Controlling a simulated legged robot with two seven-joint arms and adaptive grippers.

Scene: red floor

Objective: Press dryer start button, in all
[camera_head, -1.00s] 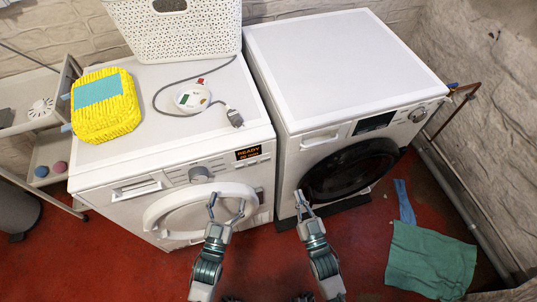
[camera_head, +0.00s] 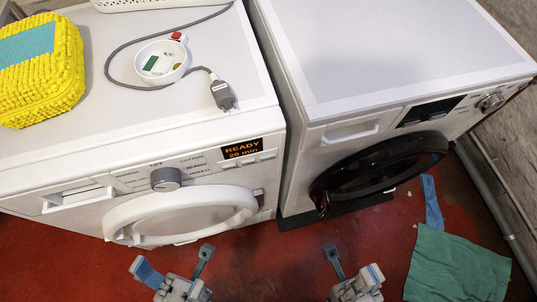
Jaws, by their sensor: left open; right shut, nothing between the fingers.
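The left white machine (camera_head: 225,122) has a dark display (camera_head: 241,148) reading "READY 20 min" in orange, a round grey knob (camera_head: 165,179) and a closed round white door (camera_head: 185,216). Small buttons (camera_head: 249,161) sit under the display; their labels are too small to read, so I cannot tell which one is start. My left gripper (camera_head: 174,263) is open and empty, below and in front of the white door. My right gripper (camera_head: 350,265) is shut and empty, in front of and below the right machine. Neither touches a machine.
A right white machine (camera_head: 385,50) with a dark round door (camera_head: 378,168) stands beside it. On the left machine lie a yellow woven basket (camera_head: 45,80), a round white dish (camera_head: 160,60) and a grey cable with a plug (camera_head: 222,95). A green cloth (camera_head: 455,265) lies on the red floor.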

